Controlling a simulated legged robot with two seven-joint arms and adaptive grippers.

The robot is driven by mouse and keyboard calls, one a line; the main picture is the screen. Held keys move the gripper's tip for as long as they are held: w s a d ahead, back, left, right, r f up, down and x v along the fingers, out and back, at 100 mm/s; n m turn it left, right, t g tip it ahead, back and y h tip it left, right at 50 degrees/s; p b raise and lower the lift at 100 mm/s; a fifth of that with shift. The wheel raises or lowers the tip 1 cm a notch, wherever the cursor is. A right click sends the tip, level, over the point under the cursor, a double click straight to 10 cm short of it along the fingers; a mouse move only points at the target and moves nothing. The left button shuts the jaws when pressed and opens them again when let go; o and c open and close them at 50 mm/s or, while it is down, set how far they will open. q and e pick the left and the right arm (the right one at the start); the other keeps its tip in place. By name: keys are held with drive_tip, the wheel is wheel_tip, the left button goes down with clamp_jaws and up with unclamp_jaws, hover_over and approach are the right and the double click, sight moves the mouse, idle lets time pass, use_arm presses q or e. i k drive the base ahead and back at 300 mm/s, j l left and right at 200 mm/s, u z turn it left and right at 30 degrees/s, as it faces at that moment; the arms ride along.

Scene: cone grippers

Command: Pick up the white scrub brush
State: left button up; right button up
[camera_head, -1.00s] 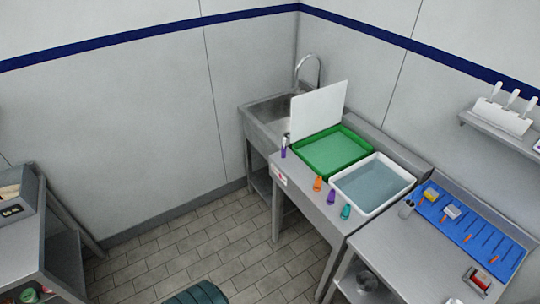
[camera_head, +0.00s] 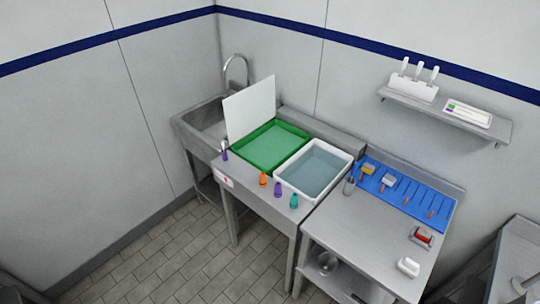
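A small white block-shaped object (camera_head: 408,267), which looks like the white scrub brush, lies near the front right of the steel table (camera_head: 340,233). Its bristles cannot be made out. A red and grey brush-like item (camera_head: 421,237) lies just behind it. A smaller white-headed tool (camera_head: 388,181) with an orange handle lies on the blue mat at the back of the table. Neither of my grippers is in view.
The blue mat (camera_head: 420,198) also holds a yellow-headed tool (camera_head: 368,170). A grey metal cup (camera_head: 349,186) stands at its left end. Left are a white tub (camera_head: 345,152) of water, a green tray (camera_head: 271,145) and several small bottles. A wall shelf (camera_head: 480,125) hangs above. The table's middle is clear.

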sight(407, 266)
drive_tip(key=z, duration=1.15)
